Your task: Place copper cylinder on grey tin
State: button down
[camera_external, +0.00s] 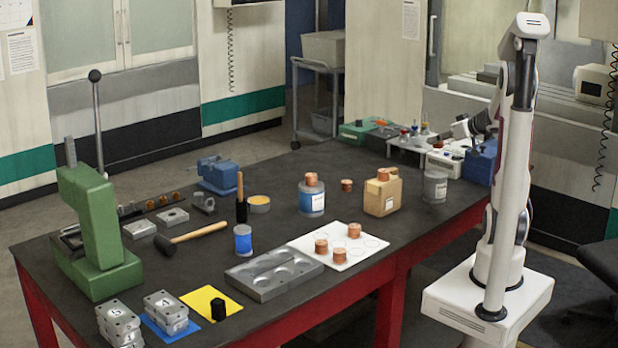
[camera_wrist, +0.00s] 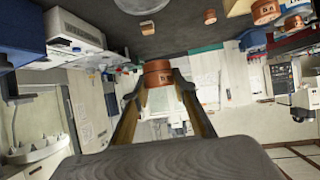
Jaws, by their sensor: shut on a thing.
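My gripper (camera_wrist: 158,86) is shut on a copper cylinder (camera_wrist: 158,70) with a small dark mark on its side, held between the two fingertips in the wrist view. In the external view my gripper and the held cylinder cannot be clearly made out behind my arm. The grey tin (camera_external: 434,188), with a pale label, stands upright near the right back edge of the table, its top bare. A pale round shape (camera_wrist: 141,5) is cut off at the top of the wrist view; I cannot tell if it is this tin.
A wooden block (camera_external: 381,198) with a copper cylinder on top stands left of the grey tin. A blue-labelled tin (camera_external: 311,202) also carries one. Several copper cylinders are on a white board (camera_external: 304,240) and the table. A blue bin (camera_external: 482,162) stands behind the grey tin.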

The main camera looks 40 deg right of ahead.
send_over(436, 173)
jog(key=shift+s+a+f, duration=0.1)
jog(key=shift+f, duration=2.75)
jog(key=shift+f, duration=0.1)
jog(key=shift+f, duration=1.75)
jog(key=shift+f, duration=0.1)
jog(key=c, duration=1.6)
grip_release()
jog(key=shift+c, duration=0.2)
jog(key=v, duration=1.2)
